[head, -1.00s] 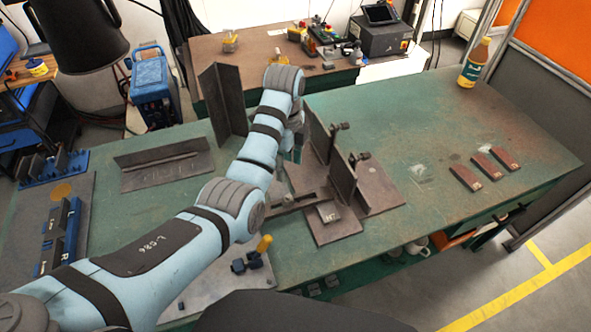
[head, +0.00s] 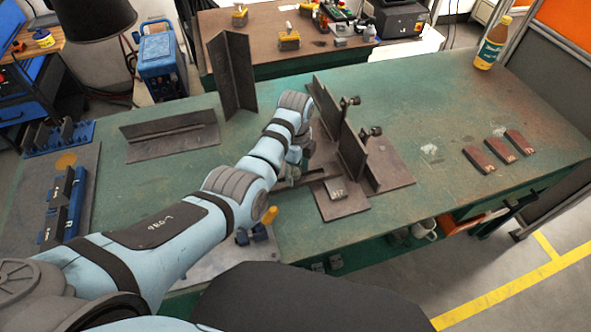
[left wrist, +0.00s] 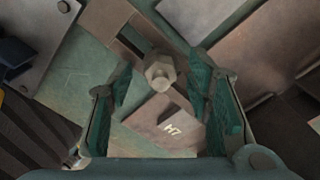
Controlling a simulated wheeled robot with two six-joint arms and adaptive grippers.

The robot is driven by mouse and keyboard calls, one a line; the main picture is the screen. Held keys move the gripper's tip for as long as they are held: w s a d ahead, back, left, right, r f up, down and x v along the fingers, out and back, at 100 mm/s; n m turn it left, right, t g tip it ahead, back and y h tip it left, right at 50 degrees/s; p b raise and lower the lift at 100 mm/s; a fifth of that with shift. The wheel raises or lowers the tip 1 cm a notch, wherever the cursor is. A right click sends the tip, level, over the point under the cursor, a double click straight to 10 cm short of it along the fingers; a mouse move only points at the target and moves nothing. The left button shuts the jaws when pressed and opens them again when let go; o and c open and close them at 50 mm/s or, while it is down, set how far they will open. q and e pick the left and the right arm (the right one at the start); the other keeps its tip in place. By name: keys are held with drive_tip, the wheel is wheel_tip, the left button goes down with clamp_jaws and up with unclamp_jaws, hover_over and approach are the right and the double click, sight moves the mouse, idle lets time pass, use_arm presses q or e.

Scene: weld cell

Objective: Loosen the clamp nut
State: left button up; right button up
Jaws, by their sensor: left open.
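The clamp nut (left wrist: 160,72) is a grey hex nut with a stud end showing at its centre. It sits on a flat bar with a slot (left wrist: 128,38), beside a plate marked H7 (left wrist: 165,125). In the left wrist view my left gripper (left wrist: 162,98) is open, its green-padded fingers on either side of the nut, with gaps visible. Whether the fingers are down at the nut's height I cannot tell. In the head view my left gripper (head: 299,165) is mostly hidden by its own arm, at the left of the clamp fixture (head: 340,206). The nut is hidden there.
Upright dark plates (head: 349,150) with knobs stand on the fixture, close to my left arm. A tall angle piece (head: 232,75) and a low angle bar (head: 170,140) stand behind left. Dark red blocks (head: 500,150) and a bottle (head: 492,43) are at right. The right table is mostly clear.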

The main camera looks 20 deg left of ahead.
use_arm(q)
drive_tip(key=c, duration=0.5)
clamp_jaws()
use_arm(e)
drive_tip(key=shift+s, duration=0.25)
drive_tip(key=shift+r, duration=0.2)
